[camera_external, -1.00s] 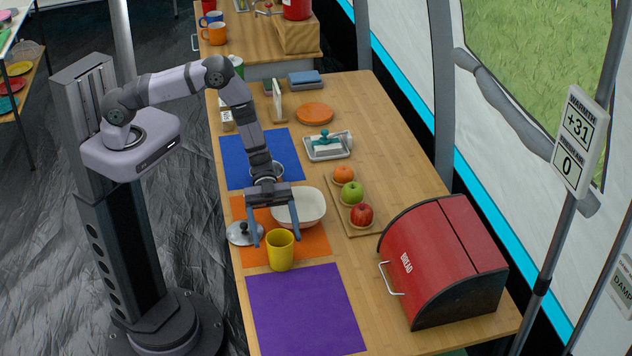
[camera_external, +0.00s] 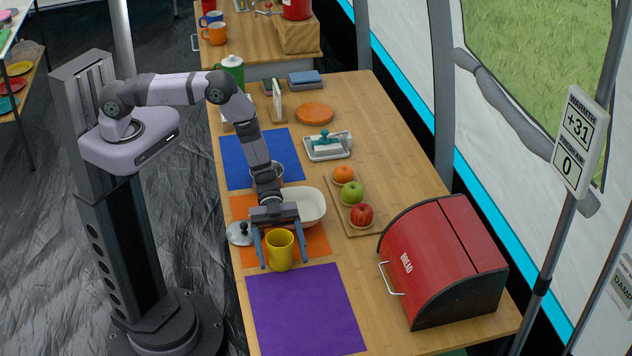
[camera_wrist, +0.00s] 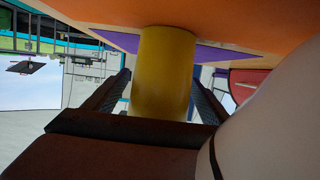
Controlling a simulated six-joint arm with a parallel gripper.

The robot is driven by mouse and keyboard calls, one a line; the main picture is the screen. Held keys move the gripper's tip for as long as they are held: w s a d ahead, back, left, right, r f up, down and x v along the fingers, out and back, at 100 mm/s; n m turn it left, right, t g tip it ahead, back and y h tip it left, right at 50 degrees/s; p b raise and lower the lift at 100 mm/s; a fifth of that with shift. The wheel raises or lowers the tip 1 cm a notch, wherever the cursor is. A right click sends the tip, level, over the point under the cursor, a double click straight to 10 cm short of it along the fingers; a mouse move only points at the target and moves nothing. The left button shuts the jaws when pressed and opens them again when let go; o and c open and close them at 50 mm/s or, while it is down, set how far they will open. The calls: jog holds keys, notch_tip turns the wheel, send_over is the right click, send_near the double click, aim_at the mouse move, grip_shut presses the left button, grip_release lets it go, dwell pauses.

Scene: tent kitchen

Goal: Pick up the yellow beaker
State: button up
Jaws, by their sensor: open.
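The yellow beaker (camera_external: 280,252) stands upright on the orange mat (camera_external: 317,244), near the mat's edge toward the purple mat. My gripper (camera_external: 281,259) is low over the orange mat and open, with one finger on each side of the beaker. In the wrist view the beaker (camera_wrist: 164,75) stands between the two dark fingers, and the picture is upside down. I cannot tell whether either finger touches it.
A white bowl (camera_external: 312,206) is close behind my gripper, and a pot lid (camera_external: 239,233) lies to its left. The purple mat (camera_external: 305,312) is bare. A red bread bin (camera_external: 445,260) and a board with fruit (camera_external: 349,212) are to the right.

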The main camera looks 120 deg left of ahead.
jog(key=shift+w+d+f, duration=0.15)
jog(key=shift+w+d, duration=0.2)
jog(key=c, duration=1.2)
jog(key=shift+r, duration=0.4)
jog(key=shift+r+b, duration=0.15)
jog(key=shift+b, duration=0.15)
jog(key=shift+s+d+b, duration=0.3)
jog(key=shift+s+d, duration=0.3)
jog(key=shift+s+d+b, duration=0.4)
jog(key=shift+s+d, duration=0.45)
jog(key=shift+s, duration=0.05)
jog(key=shift+w+r+b, duration=0.1)
jog(key=shift+r+b, duration=0.45)
jog(key=shift+r, duration=6.2)
jog(key=shift+r, duration=0.25)
